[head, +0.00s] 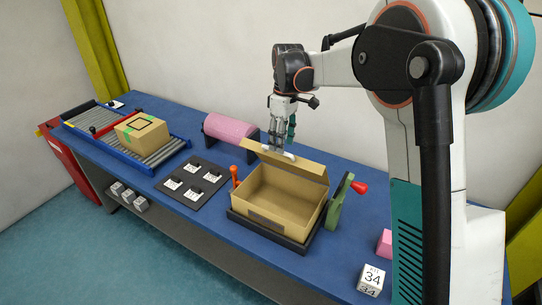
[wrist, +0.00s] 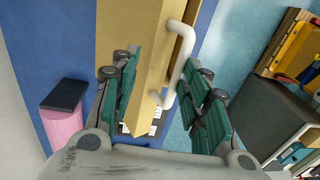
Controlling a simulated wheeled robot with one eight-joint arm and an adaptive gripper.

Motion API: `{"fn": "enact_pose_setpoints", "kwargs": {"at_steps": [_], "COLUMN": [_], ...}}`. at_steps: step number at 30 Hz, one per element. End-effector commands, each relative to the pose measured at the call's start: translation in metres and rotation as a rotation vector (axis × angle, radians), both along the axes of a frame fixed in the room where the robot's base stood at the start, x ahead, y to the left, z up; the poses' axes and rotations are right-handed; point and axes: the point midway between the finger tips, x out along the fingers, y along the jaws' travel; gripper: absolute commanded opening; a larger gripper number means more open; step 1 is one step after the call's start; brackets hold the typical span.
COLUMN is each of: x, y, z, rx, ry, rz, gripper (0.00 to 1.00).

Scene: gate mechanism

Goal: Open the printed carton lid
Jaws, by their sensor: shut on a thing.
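The open cardboard carton (head: 272,205) sits in a dark tray in the head view, its inside visible and empty. Its lid (head: 285,163) stands raised along the back edge. In the wrist view the lid (wrist: 130,40) is a tan panel with a white bar handle (wrist: 187,65). My gripper (head: 283,147) is at the raised lid's upper edge. In the wrist view its green-padded fingers (wrist: 160,100) lie on both sides of the lid edge and handle, shut on the handle. The exact finger contact is partly hidden.
A green lever with a red knob (head: 359,187) stands right of the carton, an orange one (head: 234,174) left. A pink roll (head: 230,129) lies behind. A black card board (head: 193,183) and a roller conveyor with a taped box (head: 141,131) are left. A numbered cube (head: 371,279) is front right.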

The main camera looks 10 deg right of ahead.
Motion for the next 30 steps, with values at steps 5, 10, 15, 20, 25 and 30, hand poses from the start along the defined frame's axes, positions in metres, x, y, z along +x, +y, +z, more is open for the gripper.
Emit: {"fn": "enact_pose_setpoints", "kwargs": {"at_steps": [5, 10, 15, 20, 25, 30], "x": [0.037, 0.064, 0.067, 0.067, 0.066, 0.066], "y": [-0.032, -0.053, -0.056, -0.055, -0.054, -0.054], "z": [0.015, 0.021, 0.02, 0.02, 0.021, 0.021], "rx": [-0.007, -0.007, -0.007, -0.006, -0.006, -0.006], "ry": [-0.007, -0.006, -0.005, -0.003, -0.003, -0.002], "rz": [-0.007, -0.006, -0.004, -0.003, -0.003, -0.002], "gripper": [0.47, 0.66, 0.75, 0.73, 0.73, 0.72]}}
